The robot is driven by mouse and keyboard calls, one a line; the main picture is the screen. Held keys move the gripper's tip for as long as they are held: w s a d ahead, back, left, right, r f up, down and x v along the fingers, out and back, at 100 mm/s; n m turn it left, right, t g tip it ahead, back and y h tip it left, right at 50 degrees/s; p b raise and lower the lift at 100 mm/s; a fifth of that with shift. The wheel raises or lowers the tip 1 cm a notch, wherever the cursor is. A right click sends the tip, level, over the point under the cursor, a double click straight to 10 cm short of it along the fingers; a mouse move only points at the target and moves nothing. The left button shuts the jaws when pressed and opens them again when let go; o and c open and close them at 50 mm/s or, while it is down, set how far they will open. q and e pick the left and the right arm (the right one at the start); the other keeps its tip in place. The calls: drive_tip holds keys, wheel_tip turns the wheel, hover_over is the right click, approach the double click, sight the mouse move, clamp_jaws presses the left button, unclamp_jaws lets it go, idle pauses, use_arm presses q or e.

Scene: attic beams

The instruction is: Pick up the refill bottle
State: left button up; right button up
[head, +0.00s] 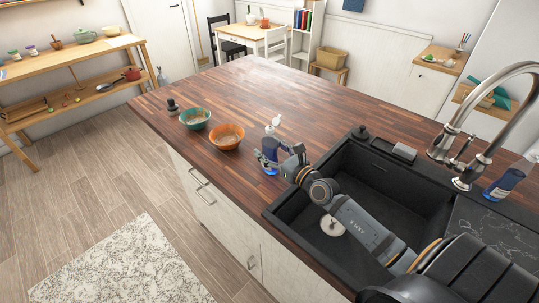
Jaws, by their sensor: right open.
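A clear pump bottle (271,143) with a white pump top and blue liquid low inside stands upright on the wooden counter, left of the sink. My right gripper (268,158) is open at this bottle, its fingers partly covering the bottle's body; I cannot tell whether they touch it. A second bottle (507,183), blue with a label, stands at the far right beside the tap. Which of the two is the refill bottle is not plain from the picture. My left gripper is not in view.
A black sink (383,190) with a chrome tap (481,135) lies under and beside my right arm. An orange bowl (227,137) and a teal bowl (195,119) stand left of the pump bottle, near the counter edge. The counter (262,90) behind is clear.

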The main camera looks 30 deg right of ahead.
drive_tip(key=shift+w, duration=0.2)
drive_tip(key=shift+s, duration=0.15)
drive_tip(key=shift+c, duration=0.3)
drive_tip(key=shift+c, duration=1.2)
clamp_jaws()
drive_tip(key=shift+r, duration=0.1)
drive_tip(key=shift+r, duration=0.2)
